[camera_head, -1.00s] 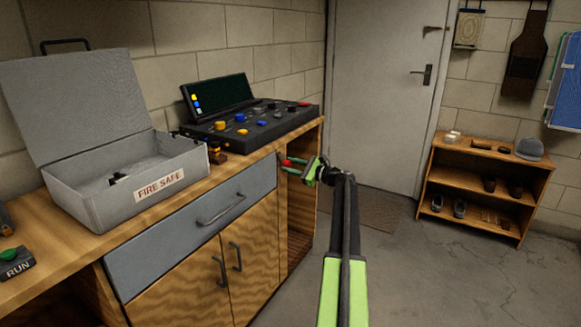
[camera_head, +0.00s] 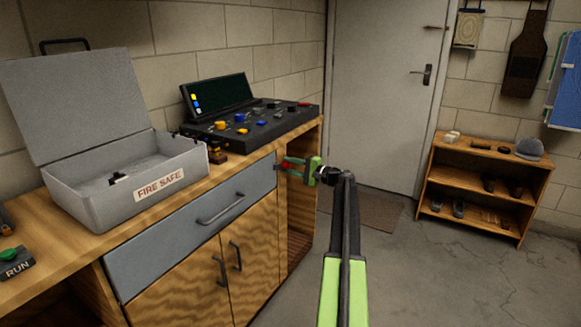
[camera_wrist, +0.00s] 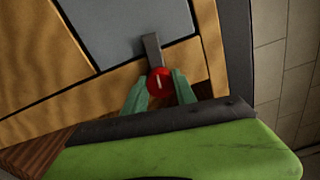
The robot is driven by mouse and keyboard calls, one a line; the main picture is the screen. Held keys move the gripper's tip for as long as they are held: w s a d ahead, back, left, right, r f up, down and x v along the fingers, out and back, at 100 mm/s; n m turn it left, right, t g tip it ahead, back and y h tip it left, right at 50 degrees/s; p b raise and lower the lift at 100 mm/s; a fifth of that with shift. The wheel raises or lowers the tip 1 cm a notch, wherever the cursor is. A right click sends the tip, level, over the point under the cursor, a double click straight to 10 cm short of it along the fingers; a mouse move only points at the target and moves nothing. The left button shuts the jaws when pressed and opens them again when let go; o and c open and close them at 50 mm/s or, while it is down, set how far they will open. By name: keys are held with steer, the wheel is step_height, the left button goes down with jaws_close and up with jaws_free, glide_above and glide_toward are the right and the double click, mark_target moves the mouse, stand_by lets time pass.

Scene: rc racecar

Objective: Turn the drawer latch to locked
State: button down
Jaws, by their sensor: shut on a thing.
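The drawer latch shows in the wrist view as a red round knob (camera_wrist: 159,81) with a pale line on its face. A dark flat bar (camera_wrist: 151,48) reaches from the knob onto the edge of the grey drawer front (camera_wrist: 125,25). My gripper (camera_wrist: 158,90) has its two green fingers on either side of the knob, shut on it. In the head view my gripper (camera_head: 287,165) is at the right end of the grey drawer (camera_head: 185,230), and the knob is mostly hidden by the fingers.
An open grey fire safe (camera_head: 125,190) and a black control panel (camera_head: 255,122) stand on the wooden bench. A low shelf (camera_head: 480,190) with shoes and a cap stands by the door (camera_head: 385,90). The floor right of my arm is clear.

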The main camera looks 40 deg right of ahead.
steer(key=shift+n, duration=0.8)
steer(key=c, duration=1)
jaws_free()
steer(key=v, duration=1.7)
steer(key=shift+s, duration=0.2)
steer(key=shift+f, duration=0.1)
